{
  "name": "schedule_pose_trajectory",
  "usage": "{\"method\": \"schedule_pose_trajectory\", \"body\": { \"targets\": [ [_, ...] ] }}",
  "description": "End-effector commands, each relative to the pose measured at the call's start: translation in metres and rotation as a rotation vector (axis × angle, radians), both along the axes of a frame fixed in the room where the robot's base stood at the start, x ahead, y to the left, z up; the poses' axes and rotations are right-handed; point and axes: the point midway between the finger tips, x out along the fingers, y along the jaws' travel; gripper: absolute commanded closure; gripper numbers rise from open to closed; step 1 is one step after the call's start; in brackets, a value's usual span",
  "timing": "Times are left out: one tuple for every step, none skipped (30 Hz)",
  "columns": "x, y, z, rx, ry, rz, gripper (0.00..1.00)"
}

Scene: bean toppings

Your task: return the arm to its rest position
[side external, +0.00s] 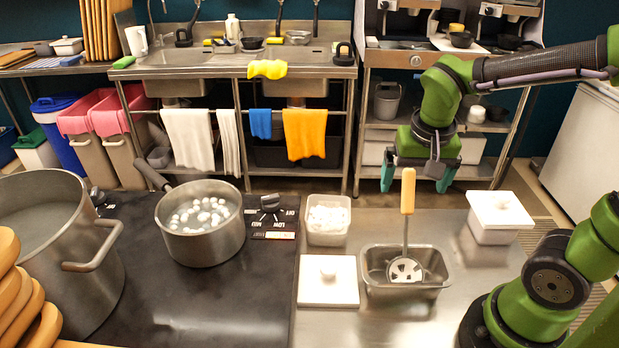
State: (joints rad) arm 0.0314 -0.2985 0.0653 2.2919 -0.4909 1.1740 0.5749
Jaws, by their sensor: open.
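My gripper (418,176) is at the upper right, above the far edge of the steel counter. A saucepan (200,246) holding several white round pieces in liquid sits on the black stove top.
A white tub (328,222) with white pieces stands open behind a white lid (328,281). A lidded container (498,217) is at right. A sink bench (250,66) stands behind.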

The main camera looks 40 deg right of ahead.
Motion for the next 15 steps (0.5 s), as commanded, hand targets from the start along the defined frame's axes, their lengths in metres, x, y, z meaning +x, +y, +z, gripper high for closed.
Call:
{"method": "schedule_pose_trajectory", "body": {
  "targets": [
    [0.002, -0.002, 0.004, 0.0, -0.001, -0.002, 0.0],
    [0.003, -0.003, 0.006, -0.001, -0.001, -0.001, 0.0],
    [0.004, -0.004, 0.009, -0.001, -0.001, -0.001, 0.0],
    [0.005, -0.005, 0.011, -0.001, -0.001, -0.001, 0.0],
    [0.006, -0.006, 0.012, -0.001, -0.001, -0.001, 0.0],
    [0.007, -0.007, 0.015, -0.001, -0.001, 0.0, 0.0],
    [0.008, -0.008, 0.017, -0.001, -0.001, -0.001, 0.0],
    [0.008, -0.009, 0.019, 0.0, 0.0, -0.002, 0.0],
    [0.01, -0.01, 0.022, -0.001, -0.001, -0.001, 0.0],
    [0.01, -0.011, 0.024, -0.001, -0.001, -0.001, 0.0],
    [0.011, -0.012, 0.026, 0.0, 0.0, -0.001, 0.0],
    [0.012, -0.013, 0.029, 0.0, 0.0, -0.002, 0.0],
    [0.013, -0.014, 0.031, 0.0, 0.0, -0.001, 0.0],
    [0.014, -0.015, 0.033, -0.001, -0.001, -0.001, 0.0],
    [0.015, -0.016, 0.036, 0.0, 0.0, -0.001, 0.0]
  ]
}}
